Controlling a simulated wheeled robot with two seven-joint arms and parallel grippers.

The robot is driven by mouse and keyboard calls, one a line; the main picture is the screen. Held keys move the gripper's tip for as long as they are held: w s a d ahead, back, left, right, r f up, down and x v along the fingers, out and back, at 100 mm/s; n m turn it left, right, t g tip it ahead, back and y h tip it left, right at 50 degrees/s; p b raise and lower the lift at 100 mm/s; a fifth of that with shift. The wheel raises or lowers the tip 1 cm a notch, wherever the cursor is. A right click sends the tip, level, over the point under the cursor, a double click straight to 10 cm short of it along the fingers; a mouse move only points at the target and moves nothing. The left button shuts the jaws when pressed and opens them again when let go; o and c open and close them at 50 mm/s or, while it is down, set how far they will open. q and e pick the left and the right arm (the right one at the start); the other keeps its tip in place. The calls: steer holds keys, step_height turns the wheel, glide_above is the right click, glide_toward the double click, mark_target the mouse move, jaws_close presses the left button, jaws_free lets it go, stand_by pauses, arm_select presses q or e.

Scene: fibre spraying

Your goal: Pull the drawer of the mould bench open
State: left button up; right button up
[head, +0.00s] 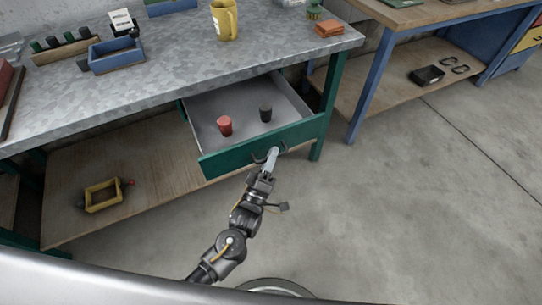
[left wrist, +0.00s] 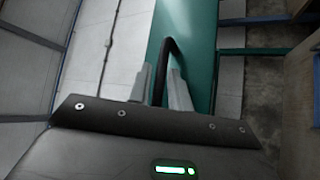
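The mould bench's green-fronted drawer (head: 265,143) stands pulled out from under the grey metal top, its inside showing. A red cup-like piece (head: 225,126) and a dark one (head: 265,113) stand in it. My left gripper (head: 273,154) is at the dark handle (head: 258,159) on the drawer front. In the left wrist view, the black handle (left wrist: 161,72) passes between the two grey fingers of my left gripper (left wrist: 160,85), which are close around it. The green drawer front (left wrist: 200,45) also shows there. My right gripper is not in view.
The bench top (head: 190,60) carries a yellow mug (head: 224,20), a blue tray (head: 115,56) and orange blocks (head: 329,28). A yellow frame (head: 103,196) lies on the lower shelf. A blue-legged table (head: 372,80) stands to the right. The floor before the drawer is clear.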

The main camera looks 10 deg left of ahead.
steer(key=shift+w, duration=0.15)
arm_select(q)
steer(key=shift+s+a+f, duration=0.1)
steer(key=shift+s+f, duration=0.15)
steer(key=shift+s, duration=0.1)
steer(key=b+v, duration=0.2)
steer(key=v, duration=0.8)
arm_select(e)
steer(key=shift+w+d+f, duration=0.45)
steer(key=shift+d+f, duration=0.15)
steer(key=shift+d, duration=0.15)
arm_select(q)
steer(key=shift+r, duration=0.1)
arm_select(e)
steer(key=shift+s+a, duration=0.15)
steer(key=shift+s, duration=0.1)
